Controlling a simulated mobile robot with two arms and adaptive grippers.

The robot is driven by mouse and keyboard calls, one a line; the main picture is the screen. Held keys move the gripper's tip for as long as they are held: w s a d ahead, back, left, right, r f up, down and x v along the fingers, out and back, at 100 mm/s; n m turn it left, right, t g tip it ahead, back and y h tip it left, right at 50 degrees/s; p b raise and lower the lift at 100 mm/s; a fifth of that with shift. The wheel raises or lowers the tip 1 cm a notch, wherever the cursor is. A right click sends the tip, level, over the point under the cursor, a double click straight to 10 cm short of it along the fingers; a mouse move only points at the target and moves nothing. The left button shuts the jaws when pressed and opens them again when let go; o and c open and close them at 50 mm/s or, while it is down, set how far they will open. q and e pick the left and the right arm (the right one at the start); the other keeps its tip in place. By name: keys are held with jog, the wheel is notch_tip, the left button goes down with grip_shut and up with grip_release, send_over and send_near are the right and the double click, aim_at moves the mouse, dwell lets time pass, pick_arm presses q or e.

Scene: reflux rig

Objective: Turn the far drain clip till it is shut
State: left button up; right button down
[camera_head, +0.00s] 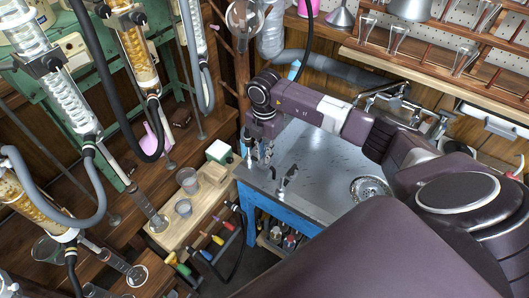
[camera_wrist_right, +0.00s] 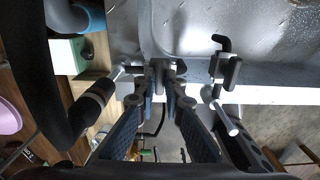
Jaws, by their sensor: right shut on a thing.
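The far drain clip (camera_wrist_right: 178,67) is at the edge of the steel sink top, mostly hidden by my fingers. My right gripper (camera_head: 257,163) reaches down over it at the sink top's far left corner. In the right wrist view the two fingertips (camera_wrist_right: 161,75) are closed together on the clip, with its dark ends showing beside them. How far the clip is turned cannot be told. A second, nearer clip (camera_head: 287,178) stands apart on the same edge; it shows in the right wrist view (camera_wrist_right: 227,70) with a bent black handle and pale tube. My left gripper is not in view.
The steel sink top (camera_head: 310,170) on its blue frame has a round drain (camera_head: 370,189). A wooden block with metal cups (camera_head: 187,178) stands to the left. Glass columns (camera_head: 65,90) with hoses fill the left side. Coloured-handled tools (camera_head: 217,240) hang below.

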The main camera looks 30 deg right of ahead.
jog(key=shift+w+r, duration=0.1)
dwell(0.3)
jog(key=c, duration=2)
grip_release()
notch_tip(320, 180, up, 12)
